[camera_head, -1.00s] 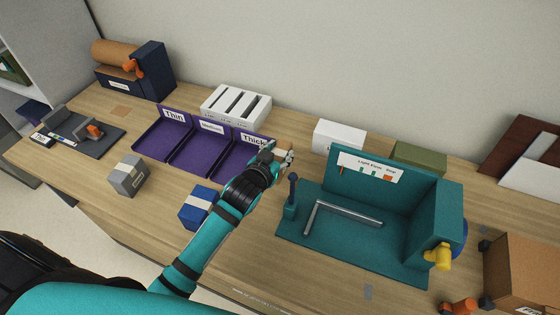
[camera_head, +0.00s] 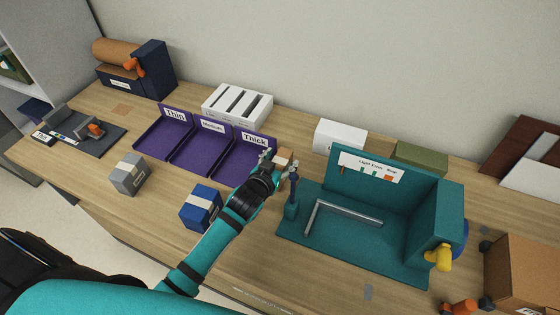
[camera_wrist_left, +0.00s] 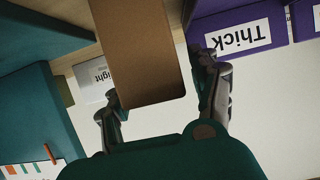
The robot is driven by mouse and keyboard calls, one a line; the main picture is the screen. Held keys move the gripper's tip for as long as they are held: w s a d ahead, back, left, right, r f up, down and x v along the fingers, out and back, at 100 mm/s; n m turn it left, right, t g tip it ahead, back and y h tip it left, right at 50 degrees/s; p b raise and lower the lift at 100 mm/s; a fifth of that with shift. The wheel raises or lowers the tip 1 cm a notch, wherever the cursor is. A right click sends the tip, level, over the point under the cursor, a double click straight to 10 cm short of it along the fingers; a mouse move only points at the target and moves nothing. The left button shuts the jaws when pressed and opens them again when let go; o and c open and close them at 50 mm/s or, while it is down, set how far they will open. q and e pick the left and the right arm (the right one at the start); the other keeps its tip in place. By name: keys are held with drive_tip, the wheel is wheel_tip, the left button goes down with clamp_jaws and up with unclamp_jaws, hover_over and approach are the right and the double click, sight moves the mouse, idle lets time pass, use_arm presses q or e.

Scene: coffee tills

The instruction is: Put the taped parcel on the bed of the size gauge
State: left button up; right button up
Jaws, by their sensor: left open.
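A small brown cardboard box (camera_head: 285,155) stands behind my left gripper (camera_head: 279,166), right of the purple "Thick" bin. In the left wrist view the plain brown box (camera_wrist_left: 142,50) lies between the open fingers of my left gripper (camera_wrist_left: 160,98), with no clear contact. No tape shows on its visible face. A grey box (camera_head: 128,175) and a blue box (camera_head: 201,208), each with a pale band, sit at the front. The teal station (camera_head: 340,247), apparently the size gauge, has a flat bed with an L-shaped metal rail. Its bed is empty. My right gripper is out of view.
Purple bins (camera_head: 205,157) and a white slotted rack (camera_head: 237,105) stand left of the gripper. A white box (camera_head: 340,136) and a green box (camera_head: 419,157) stand behind the station. A post (camera_head: 292,195) rises at the station's left edge. A carton (camera_head: 523,275) is at right.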

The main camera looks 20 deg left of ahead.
use_arm(q)
drive_tip(key=shift+r, duration=0.2)
drive_tip(key=b+v, duration=0.1)
drive_tip(key=v, duration=1)
drive_tip(key=shift+s, duration=0.2)
drive_tip(key=shift+o, duration=0.4)
drive_tip(key=s, duration=0.2)
drive_tip(key=s+f, duration=0.1)
drive_tip(key=s, duration=0.2)
drive_tip(key=shift+s+a+f+b, duration=0.1)
drive_tip(key=shift+s+f+b, duration=0.2)
drive_tip(key=shift+b, duration=0.1)
drive_tip(key=p+x, duration=0.2)
drive_tip(key=x, duration=1)
drive_tip(key=shift+r+p, duration=0.15)
drive_tip(key=shift+p, duration=0.15)
drive_tip(key=x, duration=0.1)
drive_tip(key=p+x, duration=0.1)
drive_tip(key=x, duration=0.2)
drive_tip(key=shift+w+r+p, duration=0.25)
drive_tip(key=shift+w+p, duration=0.1)
drive_tip(key=shift+w, duration=0.15)
drive_tip(key=shift+w+f, duration=0.2)
drive_tip(key=shift+w, duration=0.1)
